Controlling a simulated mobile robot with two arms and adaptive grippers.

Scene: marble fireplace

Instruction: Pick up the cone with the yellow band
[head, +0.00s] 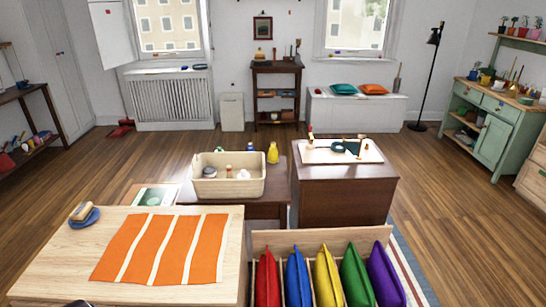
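I cannot make out a cone with a yellow band anywhere in the head view. On the dark cabinet (335,205) at the centre right, a white tray (372,154) holds small items, including a dark teal shape (353,147) and a dark round piece (338,148); they are too small to name. A cream bin (228,188) on a low brown table holds several small items, with a yellow bottle (272,153) behind it. Neither of my grippers can be identified.
A light wooden table (60,265) with an orange striped cloth (163,249) and a blue dish (84,216) fills the near left. A wooden rack (268,241) of several coloured cushion-like pieces stands near centre. A green cabinet (492,145) stands right. Open floor (430,195) lies between.

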